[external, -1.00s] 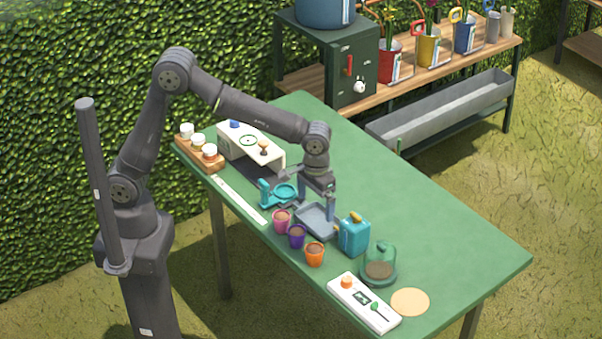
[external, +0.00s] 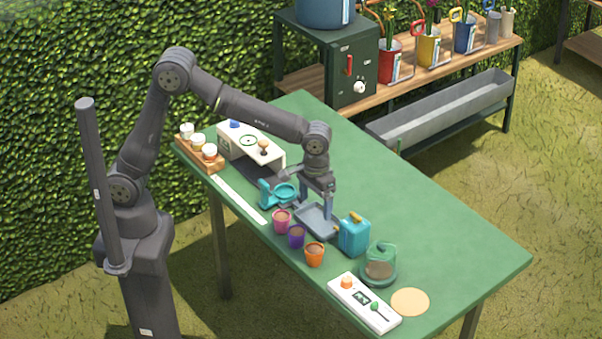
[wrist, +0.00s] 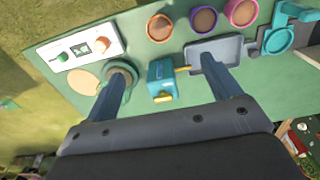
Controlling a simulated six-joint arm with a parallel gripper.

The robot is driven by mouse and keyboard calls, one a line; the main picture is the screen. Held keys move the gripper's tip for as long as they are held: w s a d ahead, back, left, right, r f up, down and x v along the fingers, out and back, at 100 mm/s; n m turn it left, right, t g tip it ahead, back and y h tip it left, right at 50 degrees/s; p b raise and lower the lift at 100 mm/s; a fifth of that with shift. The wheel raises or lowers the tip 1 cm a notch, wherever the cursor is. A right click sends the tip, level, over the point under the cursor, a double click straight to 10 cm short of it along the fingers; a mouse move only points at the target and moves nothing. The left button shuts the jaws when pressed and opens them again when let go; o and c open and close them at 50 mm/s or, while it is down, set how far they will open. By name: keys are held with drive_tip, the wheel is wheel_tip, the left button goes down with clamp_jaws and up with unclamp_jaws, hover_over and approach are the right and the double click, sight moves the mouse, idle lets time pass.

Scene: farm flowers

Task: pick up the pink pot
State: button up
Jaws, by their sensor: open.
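The pink pot (external: 282,221), filled with brown soil, stands upright on the green table at the left end of a row of small pots. It also shows at the top of the wrist view (wrist: 241,13), partly cut by the frame edge. My gripper (external: 328,213) is open and empty, pointing down over the grey tray, to the right of the pink pot and apart from it. In the wrist view, the fingers of my gripper (wrist: 164,66) are spread wide, with a teal can between them in the picture.
A purple pot (external: 297,236) and an orange pot (external: 314,254) stand close beside the pink one. The table's right side is clear.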

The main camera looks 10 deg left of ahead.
drive_tip(key=shift+c, duration=0.8)
drive_tip(key=m+h, duration=0.2)
drive_tip(key=m, duration=0.2)
hover_over(284, 217)
drive_tip(key=s+d, duration=0.2)
drive_tip(key=s, duration=0.3)
drive_tip(key=w+a+f+m+h, duration=0.2)
drive_tip(key=w+a+m, duration=0.25)
drive_tip(key=a, duration=0.45)
drive_tip(key=shift+w+d+x, duration=0.1)
drive_tip(key=shift+x, duration=4.25)
drive_tip(key=shift+w+d+x, duration=0.15)
drive_tip(key=shift+x, duration=4.15)
drive_tip(key=shift+r, duration=0.1)
drive_tip(key=c, duration=1)
drive_tip(key=shift+r, duration=0.1)
drive_tip(key=shift+c, duration=0.2)
